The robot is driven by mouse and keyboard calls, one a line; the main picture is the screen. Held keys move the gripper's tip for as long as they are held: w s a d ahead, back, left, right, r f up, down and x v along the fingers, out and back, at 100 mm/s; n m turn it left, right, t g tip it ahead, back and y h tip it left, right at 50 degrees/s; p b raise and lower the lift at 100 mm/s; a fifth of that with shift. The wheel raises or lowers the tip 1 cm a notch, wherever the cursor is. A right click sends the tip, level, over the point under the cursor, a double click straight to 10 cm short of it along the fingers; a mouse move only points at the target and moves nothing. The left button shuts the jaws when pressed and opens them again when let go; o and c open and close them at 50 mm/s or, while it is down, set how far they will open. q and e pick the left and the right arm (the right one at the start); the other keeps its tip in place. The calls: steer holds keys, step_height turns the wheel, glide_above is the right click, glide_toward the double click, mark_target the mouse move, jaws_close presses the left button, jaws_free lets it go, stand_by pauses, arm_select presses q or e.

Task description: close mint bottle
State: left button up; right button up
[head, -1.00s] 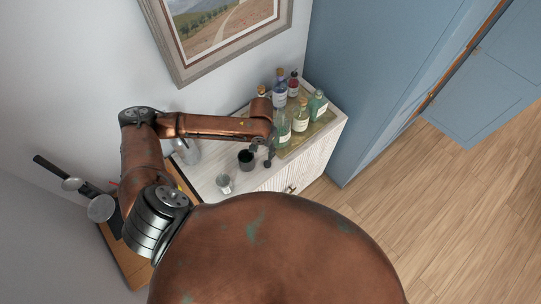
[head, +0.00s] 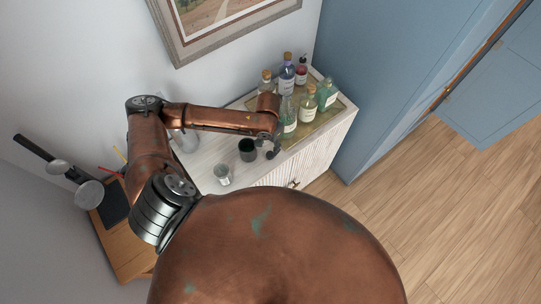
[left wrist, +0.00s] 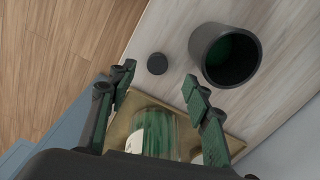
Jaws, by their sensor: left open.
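A green glass bottle (head: 288,121) with a pale label stands at the near left of the bottle tray; it seems to be the mint bottle, and I see no stopper on its neck. Green glass also shows at the bottom of the left wrist view (left wrist: 153,132). A small round dark cap (left wrist: 157,63) lies on the counter beside a dark cup (left wrist: 212,36). My left gripper (left wrist: 161,86) is open and empty above the counter, with the cap seen between its fingertips. In the head view the gripper (head: 272,150) is between cup and tray. My right gripper is not in view.
Several other corked or capped bottles, including a teal one (head: 327,95), crowd the tray (head: 341,106). The dark cup (head: 248,151) and a clear glass (head: 222,174) stand on the pale cabinet top. A blue wall (head: 350,130) rises right of it.

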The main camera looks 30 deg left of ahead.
mark_target(270, 155)
arm_select(q)
steer(key=shift+f, duration=1.3)
steer(key=shift+w+d+f+p, duration=0.15)
steer(key=shift+f+p, duration=0.1)
steer(key=shift+f, duration=1.1)
steer(key=shift+w+a+f+p, duration=0.1)
steer(key=shift+f+p, duration=0.15)
steer(key=shift+f, duration=1.05)
steer(key=shift+c, duration=0.4)
steer(key=c, duration=0.8)
